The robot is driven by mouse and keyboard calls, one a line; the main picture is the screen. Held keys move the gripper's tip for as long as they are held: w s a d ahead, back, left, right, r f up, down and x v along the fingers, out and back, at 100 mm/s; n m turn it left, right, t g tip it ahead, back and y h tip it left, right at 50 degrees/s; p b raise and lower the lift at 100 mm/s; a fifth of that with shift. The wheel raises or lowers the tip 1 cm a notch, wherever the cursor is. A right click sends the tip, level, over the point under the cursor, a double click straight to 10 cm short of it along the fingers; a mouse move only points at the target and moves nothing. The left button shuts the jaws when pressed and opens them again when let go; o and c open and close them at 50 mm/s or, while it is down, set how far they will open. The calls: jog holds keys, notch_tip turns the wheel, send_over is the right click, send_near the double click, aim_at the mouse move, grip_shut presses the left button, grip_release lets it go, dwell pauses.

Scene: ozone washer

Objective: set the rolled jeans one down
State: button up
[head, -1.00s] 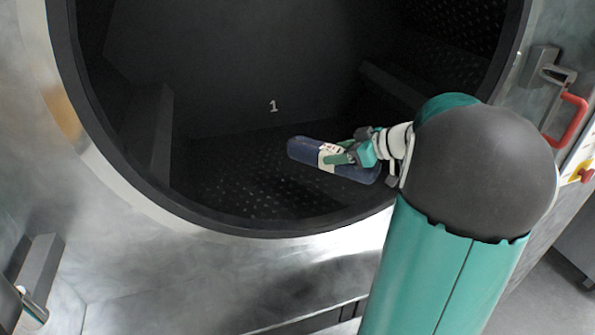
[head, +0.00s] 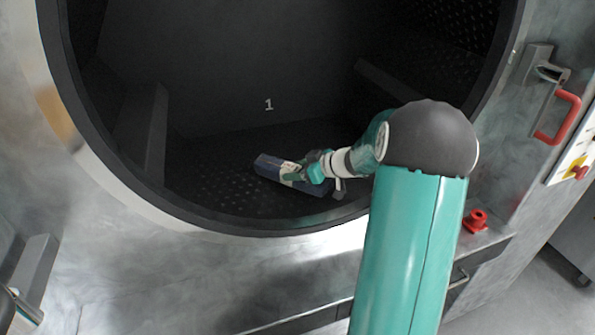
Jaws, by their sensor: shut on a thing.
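The rolled jeans (head: 269,166) are a dark blue roll with a pale band around the middle, inside the dark washer drum (head: 215,187). My gripper (head: 292,173) is shut on the roll at its pale band, reaching in from the right. The roll lies tilted in the picture, its left end higher, low over the perforated drum floor. I cannot tell whether it touches the floor. The roll's right part is partly hidden behind my gripper.
The round drum rim (head: 190,225) curves below my arm. A raised rib (head: 156,135) stands at the left inside, beside bare floor. A red handle (head: 562,117) and a red knob (head: 476,220) are outside at the right.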

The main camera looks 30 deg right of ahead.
jog(key=shift+f, duration=0.2)
jog(key=o, duration=1.5)
jog(key=shift+r, duration=0.1)
jog(key=shift+s+d+r, duration=0.1)
jog(key=shift+s+r, duration=0.05)
jog(key=shift+s, duration=0.1)
jog(key=v, duration=1.1)
jog(key=shift+s, duration=0.25)
